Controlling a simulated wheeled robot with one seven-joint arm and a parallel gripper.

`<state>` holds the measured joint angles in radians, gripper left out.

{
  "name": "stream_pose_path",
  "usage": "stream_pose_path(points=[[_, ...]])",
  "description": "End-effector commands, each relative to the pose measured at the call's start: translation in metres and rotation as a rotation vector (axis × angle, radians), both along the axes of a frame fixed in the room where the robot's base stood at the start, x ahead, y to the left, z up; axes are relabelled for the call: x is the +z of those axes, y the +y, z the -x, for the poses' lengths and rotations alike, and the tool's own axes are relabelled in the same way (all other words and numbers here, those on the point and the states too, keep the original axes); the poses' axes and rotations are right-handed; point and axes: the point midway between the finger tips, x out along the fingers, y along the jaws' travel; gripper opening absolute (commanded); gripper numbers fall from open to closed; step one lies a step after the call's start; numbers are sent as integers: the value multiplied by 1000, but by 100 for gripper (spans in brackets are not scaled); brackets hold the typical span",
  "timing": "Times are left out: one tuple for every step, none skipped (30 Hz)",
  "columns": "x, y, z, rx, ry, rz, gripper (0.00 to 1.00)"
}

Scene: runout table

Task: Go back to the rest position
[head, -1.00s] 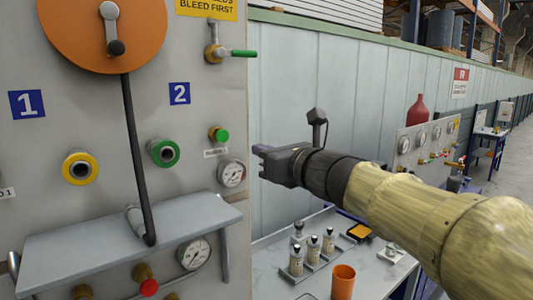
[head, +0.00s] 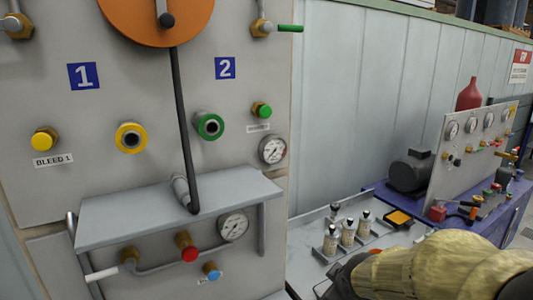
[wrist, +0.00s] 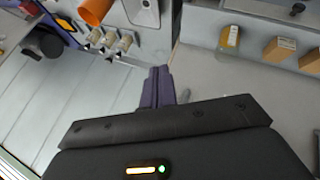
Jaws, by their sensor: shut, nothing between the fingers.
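My gripper (wrist: 158,86) shows in the wrist view, its two purple fingers together with nothing between them. It points towards a pale floor or wall surface and touches nothing that I can see. In the head view only my arm shows, low at the bottom right; my gripper is out of that frame.
A grey panel (head: 110,185) with valves, gauges and a jutting shelf (head: 180,205) fills the left. In the wrist view are an orange cup (wrist: 95,10) and several boxes (wrist: 280,48).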

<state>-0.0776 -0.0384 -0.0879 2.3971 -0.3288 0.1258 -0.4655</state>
Motion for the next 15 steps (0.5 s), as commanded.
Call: stream_pose_path(points=[[-23,0,21,-127,85,-85,0],[-34,0,34,-207,133,-136,0],[-47,2,50,-312,193,-197,0],[-56,3,61,-384,234,-236,0],[-64,5,72,-452,272,-270,0],[-71,7,85,-532,314,-308,0],[-76,9,92,-580,340,-330,0],[-80,10,98,-620,361,-347,0],[-83,11,104,-660,379,-365,0],[-84,12,107,-679,389,-372,0],[-85,12,109,-692,395,-377,0],[-86,13,110,-699,398,-380,0],[-86,13,110,-700,398,-381,0],[-85,13,110,-699,398,-381,0],[-85,13,109,-698,396,-380,0]])
